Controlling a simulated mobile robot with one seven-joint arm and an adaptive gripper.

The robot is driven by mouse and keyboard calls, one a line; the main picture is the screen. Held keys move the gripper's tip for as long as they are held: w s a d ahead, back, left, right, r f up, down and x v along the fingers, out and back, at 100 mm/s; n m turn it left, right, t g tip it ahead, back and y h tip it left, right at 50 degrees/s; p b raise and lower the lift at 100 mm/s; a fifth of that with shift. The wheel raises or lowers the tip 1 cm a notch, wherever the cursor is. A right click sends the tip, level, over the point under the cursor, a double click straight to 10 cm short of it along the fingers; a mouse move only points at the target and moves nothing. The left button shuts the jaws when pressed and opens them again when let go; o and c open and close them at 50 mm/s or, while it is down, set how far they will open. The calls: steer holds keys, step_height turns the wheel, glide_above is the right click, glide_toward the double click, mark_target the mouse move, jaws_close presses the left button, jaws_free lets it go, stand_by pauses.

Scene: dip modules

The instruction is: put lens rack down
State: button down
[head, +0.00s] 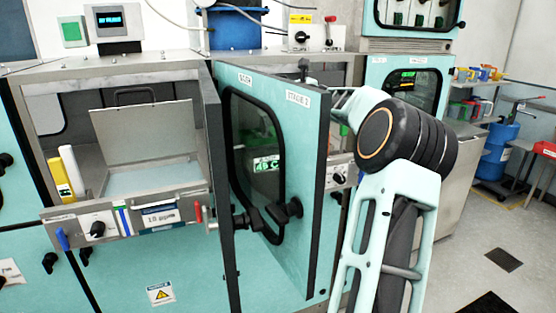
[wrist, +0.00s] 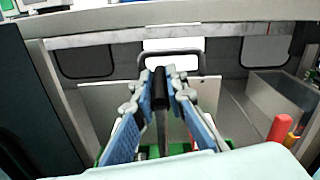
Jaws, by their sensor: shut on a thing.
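My gripper (wrist: 159,82) shows in the wrist view, its two blue-padded fingers shut on the upright black handle of the lens rack (wrist: 160,98). Green parts, likely of the rack, show low between and beside the fingers. The rack's underside is hidden, so I cannot tell whether it touches anything below. Beyond the fingers is a module bay with a raised plate-like lid (wrist: 96,97) that has a dark handle. In the head view, my gripper and the rack are hidden behind the open teal door.
The open teal door (head: 309,190) stands close left of my arm. Left of it is another open bay with a raised lid (head: 145,132), a basin and a yellow bottle (head: 62,178). In the wrist view, a grey box (wrist: 281,97) and a red handle (wrist: 280,128) are at the right.

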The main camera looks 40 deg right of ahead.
step_height(320, 180, down, 11)
steer(key=shift+f+b, duration=0.1)
steer(key=shift+b, duration=0.9)
step_height(320, 180, down, 5)
steer(key=c, duration=2.3)
jaws_free()
steer(key=shift+f, duration=0.15)
steer(key=shift+c, duration=0.2)
steer(key=o, duration=0.4)
steer(key=shift+s, duration=0.2)
